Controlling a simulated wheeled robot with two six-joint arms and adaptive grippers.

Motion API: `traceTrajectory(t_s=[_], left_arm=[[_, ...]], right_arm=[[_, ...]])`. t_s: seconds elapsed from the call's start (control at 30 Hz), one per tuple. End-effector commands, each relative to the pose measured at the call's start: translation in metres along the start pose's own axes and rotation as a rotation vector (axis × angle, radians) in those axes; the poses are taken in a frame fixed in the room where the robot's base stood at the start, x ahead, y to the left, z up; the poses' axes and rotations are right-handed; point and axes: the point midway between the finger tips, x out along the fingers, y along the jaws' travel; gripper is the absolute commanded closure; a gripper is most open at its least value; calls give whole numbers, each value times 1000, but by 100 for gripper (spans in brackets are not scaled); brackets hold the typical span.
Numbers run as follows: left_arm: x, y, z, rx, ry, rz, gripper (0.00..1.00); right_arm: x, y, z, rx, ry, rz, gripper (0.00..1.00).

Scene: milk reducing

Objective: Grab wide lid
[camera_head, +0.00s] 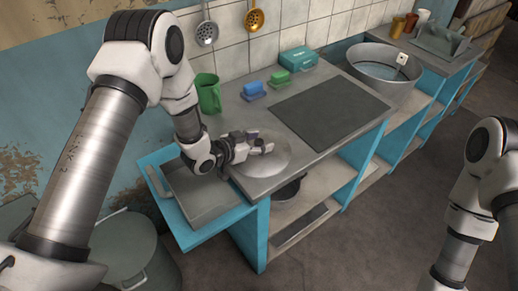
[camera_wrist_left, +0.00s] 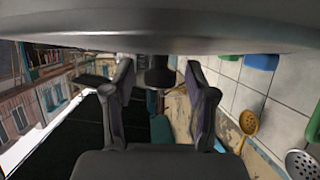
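The wide lid (camera_head: 275,165) is a round, shiny grey disc lying on the counter near its left end. My left gripper (camera_head: 262,148) is at the lid's middle, partly hiding it. In the left wrist view the lid's grey surface (camera_wrist_left: 160,35) fills the top. Its dark knob (camera_wrist_left: 159,73) sticks out between the two fingers of my left gripper (camera_wrist_left: 162,88). The fingers are apart, with a visible gap on each side of the knob. Of my right arm only links show at the right edge; its gripper is out of view.
A dark flat panel (camera_head: 330,112) lies right of the lid. A green mug (camera_head: 208,95), a blue sponge (camera_head: 253,90) and a green one (camera_head: 279,77) stand behind. A grey tray (camera_head: 200,192) is on the left. A pot (camera_head: 287,188) sits on the shelf below. A large basin (camera_head: 380,72) is farther right.

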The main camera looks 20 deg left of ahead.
Motion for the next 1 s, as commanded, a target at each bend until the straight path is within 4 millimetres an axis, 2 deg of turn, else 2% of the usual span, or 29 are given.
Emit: traceTrajectory(t_s=[0.03,0.13,0.53,0.77,0.87,1.0], left_arm=[[0,0,0,0,0,0,64],[0,0,0,0,0,0,99],[-1,0,-1,0,-1,0,100],[-8,0,-18,0,1,-1,100],[-13,0,-32,1,3,-1,100],[-38,6,-23,-5,-2,-1,100]], right_arm=[[0,0,0,0,0,0,74],[0,0,0,0,0,0,74],[1,0,0,0,0,0,74],[4,0,0,0,0,0,74],[7,0,0,0,0,0,74],[12,0,0,0,0,0,74]])
